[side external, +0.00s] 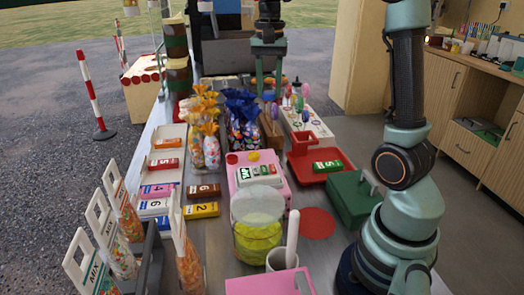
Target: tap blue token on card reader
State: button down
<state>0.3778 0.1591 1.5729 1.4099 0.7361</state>
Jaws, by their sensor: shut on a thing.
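My gripper (268,92) is at the top centre, pointing down, far back over the counter. Its two teal fingers are around a small blue-violet thing (268,98); it is too small to tell for certain that this is the blue token. A red round token (232,158) and a yellow one (253,156) lie at the back of a pink board (276,163). A white and green item (259,174) sits on that board. I cannot tell which thing is the card reader.
Lollipops (300,95) and blue-wrapped sweets (244,118) stand near my gripper. A red tray (306,170) holds a green block (327,167). A jar with yellow contents (257,237) and a white cup (282,261) stand in front. Tall sweet bags (188,260) stand at left.

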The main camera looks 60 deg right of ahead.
jog(key=shift+s+a+f+n, duration=0.1)
jog(key=shift+a+f+n, duration=0.65)
jog(key=shift+a+f, duration=1.45)
jog(key=shift+s+a+f+n, duration=0.1)
jog(key=shift+a+f+n, duration=0.7)
jog(key=shift+a+f, duration=1.4)
jog(key=shift+s+a+f+n, duration=0.1)
jog(key=shift+a+f+n, duration=0.65)
jog(key=shift+a+f, duration=1.45)
jog(key=shift+d+f, duration=0.4)
jog(key=shift+f, duration=0.05)
jog(key=shift+r, duration=0.15)
jog(key=w+d+r, duration=0.3)
jog(key=r, duration=0.5)
jog(key=shift+w+d+r, duration=0.25)
jog(key=shift+r, duration=0.15)
